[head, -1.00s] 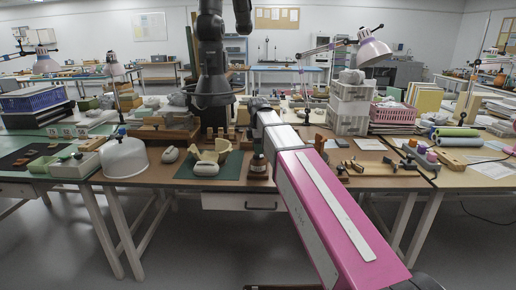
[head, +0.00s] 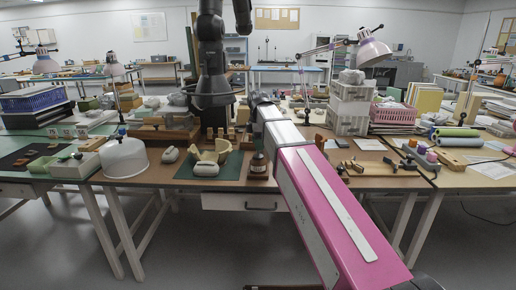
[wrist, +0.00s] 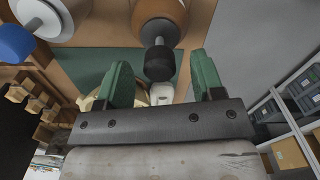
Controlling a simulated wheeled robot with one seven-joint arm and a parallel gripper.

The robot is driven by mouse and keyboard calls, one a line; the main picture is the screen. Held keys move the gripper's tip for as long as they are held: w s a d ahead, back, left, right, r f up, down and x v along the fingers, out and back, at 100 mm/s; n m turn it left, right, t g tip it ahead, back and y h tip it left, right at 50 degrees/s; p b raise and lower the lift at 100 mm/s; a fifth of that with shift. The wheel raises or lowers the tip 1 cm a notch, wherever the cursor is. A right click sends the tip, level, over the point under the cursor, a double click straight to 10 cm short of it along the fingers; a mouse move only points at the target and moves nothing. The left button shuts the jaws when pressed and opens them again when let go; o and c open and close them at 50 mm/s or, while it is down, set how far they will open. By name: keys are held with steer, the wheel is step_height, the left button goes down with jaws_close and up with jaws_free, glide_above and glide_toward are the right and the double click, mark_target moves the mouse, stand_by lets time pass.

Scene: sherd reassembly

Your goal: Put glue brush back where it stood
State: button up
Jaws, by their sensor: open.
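A brown bottle (wrist: 160,12) stands at the top middle of the wrist view, and in the head view (head: 258,169) at the bench's front edge. A black handle on a grey neck (wrist: 160,63), which looks like the glue brush, projects from its mouth; its bristles are hidden. My gripper (wrist: 162,72) is open, with one green finger on each side of the black handle in the picture. Gaps show on both sides, and no contact is visible. I cannot tell how deep the handle lies between the fingers.
Left of the bottle, a green mat (head: 183,171) holds a cream sherd piece (head: 219,148) and a pale lump (head: 206,169). A wooden rig (head: 380,169) lies to the right. Bare bench shows around the bottle.

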step_height(320, 180, up, 8)
steer(key=shift+r, duration=0.1)
stand_by(0.4)
